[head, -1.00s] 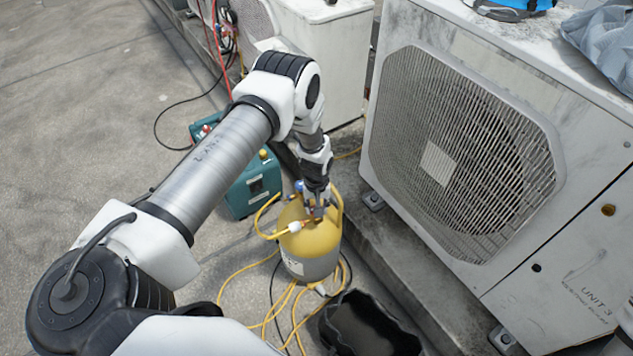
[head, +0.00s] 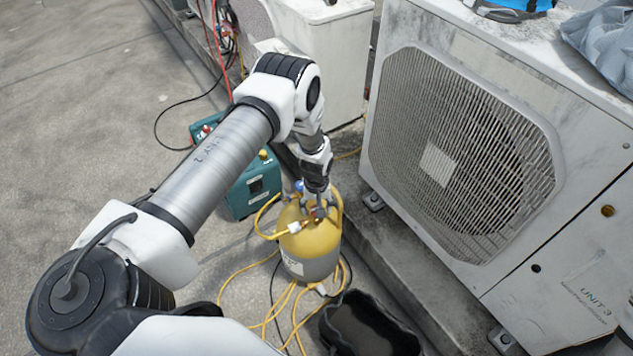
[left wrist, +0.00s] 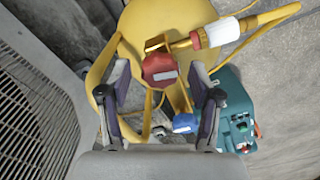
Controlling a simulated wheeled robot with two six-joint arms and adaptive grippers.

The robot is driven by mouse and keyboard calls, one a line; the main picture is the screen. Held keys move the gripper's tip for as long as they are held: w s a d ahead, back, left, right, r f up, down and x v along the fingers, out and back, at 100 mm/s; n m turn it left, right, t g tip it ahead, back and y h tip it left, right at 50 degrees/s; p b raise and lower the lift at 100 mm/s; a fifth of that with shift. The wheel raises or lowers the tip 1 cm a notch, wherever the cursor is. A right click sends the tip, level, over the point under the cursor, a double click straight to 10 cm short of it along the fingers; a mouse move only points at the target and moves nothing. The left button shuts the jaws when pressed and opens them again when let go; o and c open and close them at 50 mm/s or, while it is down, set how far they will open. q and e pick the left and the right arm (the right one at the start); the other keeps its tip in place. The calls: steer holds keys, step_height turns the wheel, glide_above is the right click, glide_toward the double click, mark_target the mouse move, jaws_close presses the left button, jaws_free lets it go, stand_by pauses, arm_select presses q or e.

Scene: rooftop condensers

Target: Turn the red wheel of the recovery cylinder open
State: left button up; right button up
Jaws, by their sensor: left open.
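The recovery cylinder (head: 312,245) stands upright, yellow on top and grey below, on the ground beside the condenser's kerb. Its red wheel (left wrist: 160,70) has a pale label and sits on a brass valve in the left wrist view. A blue wheel (left wrist: 184,123) is lower in that view. My left gripper (head: 318,205) is over the cylinder's top. In the left wrist view my left gripper (left wrist: 163,92) is open, its two fingers apart, with the red wheel between and just beyond the tips. I cannot tell whether they touch it. My right gripper is not in view.
A yellow hose with a red-and-white fitting (left wrist: 212,35) runs close to the red wheel. A teal machine (head: 250,190) stands behind left. Condenser UNIT 3 (head: 590,275) is on the right. A black open bin (head: 365,325) and loose hoses lie in front.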

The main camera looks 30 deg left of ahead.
arm_select(q)
step_height(320, 180, up, 12)
stand_by(0.4)
